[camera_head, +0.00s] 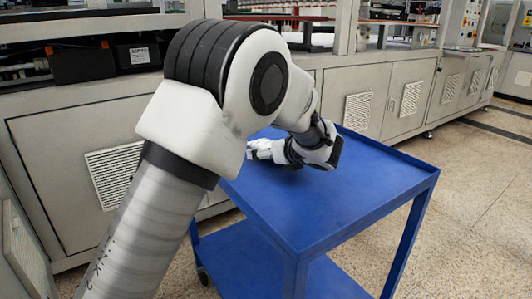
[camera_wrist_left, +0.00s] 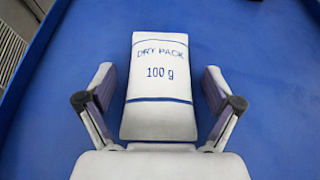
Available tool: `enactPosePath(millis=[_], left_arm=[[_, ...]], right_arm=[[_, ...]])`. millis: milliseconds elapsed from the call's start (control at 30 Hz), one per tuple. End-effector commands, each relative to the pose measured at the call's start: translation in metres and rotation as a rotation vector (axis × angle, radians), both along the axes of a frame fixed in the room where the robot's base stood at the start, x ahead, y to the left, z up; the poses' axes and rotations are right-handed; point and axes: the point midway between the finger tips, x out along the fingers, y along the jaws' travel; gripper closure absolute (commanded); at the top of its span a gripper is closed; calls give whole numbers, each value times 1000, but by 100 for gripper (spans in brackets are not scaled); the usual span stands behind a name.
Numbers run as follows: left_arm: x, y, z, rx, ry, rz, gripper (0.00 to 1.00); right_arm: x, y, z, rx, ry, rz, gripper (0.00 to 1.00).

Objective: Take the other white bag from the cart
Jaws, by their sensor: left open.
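The white bag (camera_wrist_left: 161,60), printed "DRY PACK 100 g" in blue, lies flat on the blue cart (camera_head: 350,205). In the left wrist view it sits between the two spread fingers of my left gripper (camera_wrist_left: 158,90), with a gap on each side. The gripper is open and not closed on it. In the head view my left gripper (camera_head: 264,151) is low over the cart top's far left part, and my own arm hides much of that area. The bag cannot be made out clearly there. My right gripper is in neither view.
The cart has a raised rim and a lower shelf (camera_head: 240,265). Its top is bare to the right of my gripper. Grey machine cabinets (camera_head: 375,100) stand close behind it. The floor (camera_head: 475,200) to the right is clear.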

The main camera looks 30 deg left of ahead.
Motion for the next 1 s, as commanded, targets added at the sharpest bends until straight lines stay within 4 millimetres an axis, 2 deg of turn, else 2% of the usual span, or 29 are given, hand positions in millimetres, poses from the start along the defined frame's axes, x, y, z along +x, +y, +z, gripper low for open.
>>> enactPosePath(millis=[100,133,300,667,767,1000], left_arm=[[0,0,1,1,0,0,9],[0,0,1,1,0,0,16],[0,-1,1,0,0,0,76],[0,-1,2,0,0,0,76],[0,-1,9,0,-1,0,76],[0,-1,39,-1,-4,1,76]], right_arm=[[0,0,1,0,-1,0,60],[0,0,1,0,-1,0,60],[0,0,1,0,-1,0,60],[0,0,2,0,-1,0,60],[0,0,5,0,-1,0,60],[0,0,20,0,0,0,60]])
